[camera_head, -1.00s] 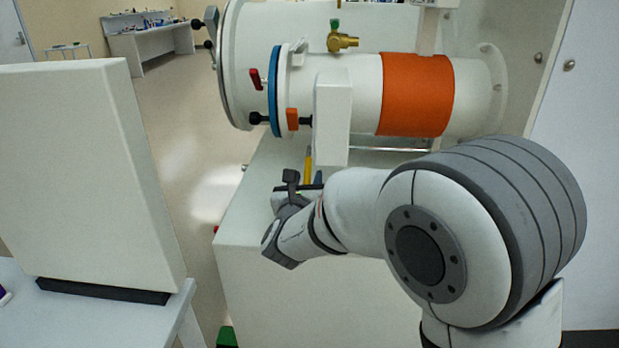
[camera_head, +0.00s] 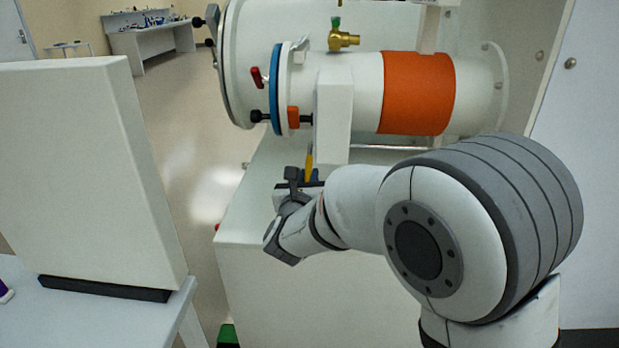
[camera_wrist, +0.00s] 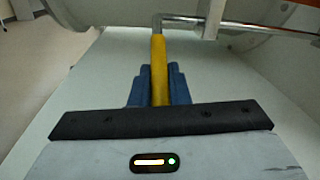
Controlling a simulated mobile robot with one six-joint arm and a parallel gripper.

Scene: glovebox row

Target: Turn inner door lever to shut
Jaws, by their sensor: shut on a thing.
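The lever is a yellow handle (camera_wrist: 158,66) on a bent metal rod, below the white antechamber cylinder. In the wrist view it points toward me between my gripper's blue fingers (camera_wrist: 158,88), which are closed around it. In the head view a short part of the yellow handle (camera_head: 309,159) shows below a white block. My gripper (camera_head: 312,177) is there, mostly hidden behind my wrist. The inner door itself cannot be made out.
The white cylinder has an orange band (camera_head: 418,93), a blue ring (camera_head: 274,88), a red handle (camera_head: 257,77) and a brass valve (camera_head: 343,40). A white panel (camera_head: 85,170) stands on a table at left. A metal rail (camera_wrist: 265,28) runs close beyond the lever.

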